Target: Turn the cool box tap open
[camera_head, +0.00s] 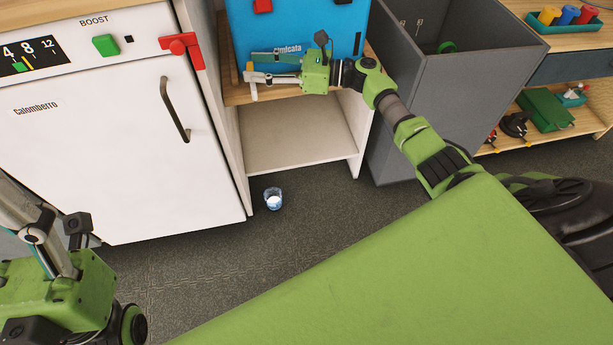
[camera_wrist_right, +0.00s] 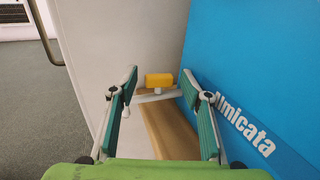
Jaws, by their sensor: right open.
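The blue cool box (camera_head: 290,25) stands on a wooden-topped shelf unit; its side with white lettering also shows in the right wrist view (camera_wrist_right: 250,90). The tap has a yellow handle (camera_wrist_right: 159,80) over a pale spout (camera_wrist_right: 155,96) and sticks out leftward from the box. My right gripper (camera_head: 262,68) is level along the box front. In its wrist view, its two teal-padded fingers (camera_wrist_right: 163,92) are spread, with the tap between them, farther ahead. My left gripper (camera_head: 30,225) is at the lower left, partly cut off.
A white appliance (camera_head: 110,150) with a red lever (camera_head: 182,45) stands left of the shelf unit (camera_head: 300,135). A tall grey bin (camera_head: 470,85) stands to the right, near my right arm. A small cup (camera_head: 273,198) is on the dark floor (camera_head: 220,270).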

